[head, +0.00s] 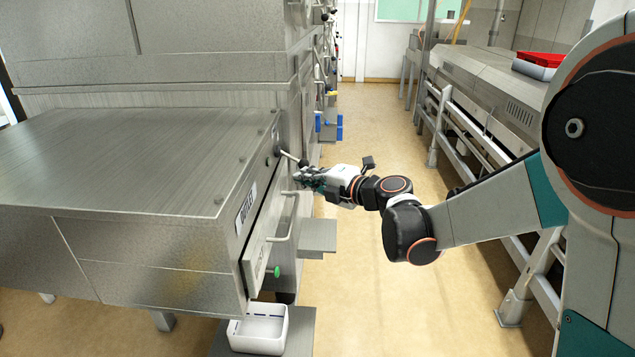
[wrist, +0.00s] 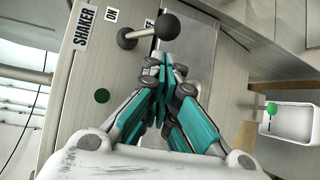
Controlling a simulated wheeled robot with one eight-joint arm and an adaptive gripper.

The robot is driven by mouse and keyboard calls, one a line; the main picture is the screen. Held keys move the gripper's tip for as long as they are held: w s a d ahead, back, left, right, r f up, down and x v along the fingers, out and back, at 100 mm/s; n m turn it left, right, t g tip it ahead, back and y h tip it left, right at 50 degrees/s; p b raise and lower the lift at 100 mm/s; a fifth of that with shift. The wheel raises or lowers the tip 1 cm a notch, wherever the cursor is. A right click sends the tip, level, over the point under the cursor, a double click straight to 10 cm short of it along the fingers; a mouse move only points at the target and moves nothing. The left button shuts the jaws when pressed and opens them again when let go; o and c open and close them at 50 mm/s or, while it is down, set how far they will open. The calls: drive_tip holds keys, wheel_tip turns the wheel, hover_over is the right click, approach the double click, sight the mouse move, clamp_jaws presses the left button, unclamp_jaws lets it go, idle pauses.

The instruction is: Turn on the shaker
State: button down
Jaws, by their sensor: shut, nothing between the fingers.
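The shaker lever (wrist: 146,33) is a short metal rod with a black ball at its end, on the machine's metal side panel. A "SHAKER" label (wrist: 82,28) and an "ON" label (wrist: 111,17) are beside it. Another label, partly hidden by the lever's ball, shows only "F" letters. The ball end leans toward that label's side. My gripper (wrist: 160,65) is shut and empty, its teal fingertips just below the lever's ball in the wrist view; I cannot tell if they touch. In the head view, my gripper (head: 302,177) is at the panel, close to the lever (head: 290,157).
A large metal machine (head: 130,150) fills the left. Below its front are a handle with a green knob (head: 277,271) and a white bin (head: 258,332). A metal bench with a red tray (head: 540,60) lines the right. The aisle floor (head: 370,120) between is clear.

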sight(302, 160)
drive_tip(key=shift+x, duration=1.85)
drive_tip(key=shift+d+r+n+g+h+p, duration=0.3)
drive_tip(key=shift+r+n+g+h+p, duration=0.25)
drive_tip(key=shift+h+p, duration=0.35)
drive_tip(key=shift+d+r+n+h+p, duration=0.2)
drive_tip(key=shift+r+n+h+p, duration=0.15)
drive_tip(key=shift+p, duration=0.25)
drive_tip(key=shift+d+r+p, duration=0.2)
drive_tip(key=shift+r+p, duration=0.4)
drive_tip(key=shift+r, duration=0.5)
drive_tip(key=shift+r+p, duration=0.3)
drive_tip(key=shift+r, duration=0.25)
drive_tip(key=shift+a+r, duration=0.2)
drive_tip(key=shift+r, duration=0.3)
drive_tip(key=shift+r+p, duration=0.7)
drive_tip(key=shift+r, duration=0.1)
drive_tip(key=shift+r, duration=0.1)
